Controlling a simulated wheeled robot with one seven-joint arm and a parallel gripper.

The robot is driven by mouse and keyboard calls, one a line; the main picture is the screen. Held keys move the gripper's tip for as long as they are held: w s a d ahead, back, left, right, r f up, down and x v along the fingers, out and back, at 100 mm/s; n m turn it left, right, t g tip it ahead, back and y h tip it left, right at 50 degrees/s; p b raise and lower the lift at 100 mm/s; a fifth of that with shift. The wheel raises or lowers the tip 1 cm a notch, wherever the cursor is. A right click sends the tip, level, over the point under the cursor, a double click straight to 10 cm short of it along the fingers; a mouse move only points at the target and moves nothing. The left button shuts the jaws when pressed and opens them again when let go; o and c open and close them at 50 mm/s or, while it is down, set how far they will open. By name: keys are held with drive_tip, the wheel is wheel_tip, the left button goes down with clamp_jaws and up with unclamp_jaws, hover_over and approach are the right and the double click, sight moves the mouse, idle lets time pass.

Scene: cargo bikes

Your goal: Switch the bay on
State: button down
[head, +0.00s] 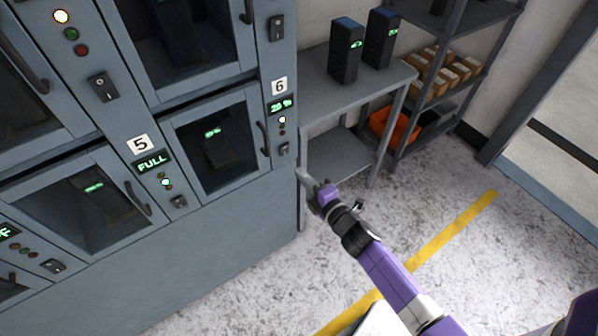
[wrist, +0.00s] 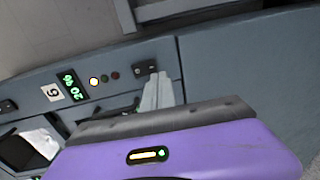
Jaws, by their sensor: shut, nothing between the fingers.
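Bay 6 (head: 219,146) has a glass door with a battery with green lights inside. Its display (head: 281,105) reads 20 %, and it also shows in the wrist view (wrist: 72,86). Below it one pale lamp (head: 282,119) is lit; the lamps beside it are dark in the wrist view. Bay 6's small dark rocker switch (head: 284,148) is under the lamps, and it shows just beyond my fingertips in the wrist view (wrist: 145,68). I cannot tell which way it is tipped. My gripper (head: 303,178) is shut and empty, slightly below and right of the switch.
Bay 5 (head: 95,200) reads FULL, with a green lamp and its own switch (head: 179,201). Bay 6's door handle (head: 263,138) stands out left of its switch. A grey shelf (head: 335,92) with two black batteries is to the right.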

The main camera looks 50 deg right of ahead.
drive_tip(key=b+v, duration=0.1)
drive_tip(key=v, duration=0.6)
drive_tip(key=shift+s+f, duration=0.2)
drive_tip(key=shift+f, duration=0.55)
drive_tip(key=shift+m, duration=0.3)
drive_tip(key=s+a+r+m+y, duration=0.2)
drive_tip(key=s+a+r+m, duration=0.5)
drive_tip(key=s, duration=0.4)
drive_tip(key=s+a+r+m+g+y, duration=0.1)
drive_tip(key=s+a+r+m+y, duration=0.1)
drive_tip(key=s+a+r+m, duration=0.5)
drive_tip(key=s+a+r, duration=0.3)
drive_tip(key=a, duration=0.2)
drive_tip(key=shift+s+a+r+g+y, duration=0.2)
drive_tip(key=shift+s+g+y, duration=0.1)
drive_tip(key=shift+s, duration=0.1)
